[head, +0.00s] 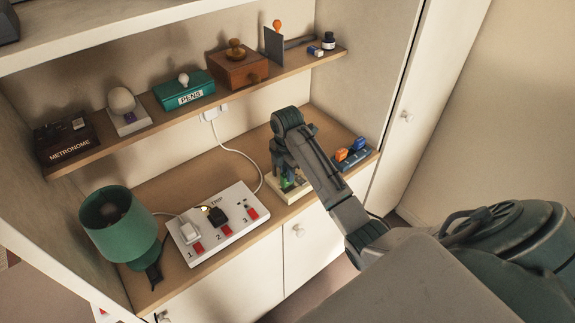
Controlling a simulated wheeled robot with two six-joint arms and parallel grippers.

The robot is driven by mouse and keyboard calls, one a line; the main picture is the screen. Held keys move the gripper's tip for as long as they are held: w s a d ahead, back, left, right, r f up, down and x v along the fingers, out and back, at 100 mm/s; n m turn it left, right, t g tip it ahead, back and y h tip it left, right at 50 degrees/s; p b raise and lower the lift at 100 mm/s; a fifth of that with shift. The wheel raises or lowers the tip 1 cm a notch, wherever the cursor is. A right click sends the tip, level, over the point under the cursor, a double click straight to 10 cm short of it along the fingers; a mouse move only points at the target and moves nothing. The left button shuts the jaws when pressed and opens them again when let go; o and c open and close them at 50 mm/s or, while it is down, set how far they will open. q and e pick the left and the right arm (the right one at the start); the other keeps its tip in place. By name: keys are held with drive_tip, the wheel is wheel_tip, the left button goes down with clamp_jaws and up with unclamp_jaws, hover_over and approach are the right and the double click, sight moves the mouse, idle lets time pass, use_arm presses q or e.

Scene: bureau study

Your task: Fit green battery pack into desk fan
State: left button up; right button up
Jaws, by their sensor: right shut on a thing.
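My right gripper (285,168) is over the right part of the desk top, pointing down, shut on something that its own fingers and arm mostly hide. A bit of green (285,183) shows just under the fingers; it may be the green battery pack. A cream object (301,190) lies right below the gripper, largely covered by it; it may be the desk fan's base, but I cannot tell. I cannot see whether the green piece is inside the cream object or above it. My left gripper is not in view.
A blue tray (362,159) with orange and blue blocks stands to the right. A white power strip (238,232) with red switches and a green lamp (118,222) stand to the left. A shelf (140,132) above holds a metronome, a pens box and a wooden box.

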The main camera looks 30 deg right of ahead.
drive_tip(key=shift+s+r, duration=0.1)
drive_tip(key=shift+s+d, duration=0.1)
drive_tip(key=shift+s, duration=0.05)
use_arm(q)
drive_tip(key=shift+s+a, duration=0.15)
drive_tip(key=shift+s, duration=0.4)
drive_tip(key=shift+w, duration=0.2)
use_arm(e)
drive_tip(key=shift+w, duration=0.2)
drive_tip(key=shift+s, duration=0.15)
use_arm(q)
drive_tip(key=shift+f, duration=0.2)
use_arm(e)
drive_tip(key=shift+f, duration=1.65)
idle(0.3)
drive_tip(key=o, duration=1.2)
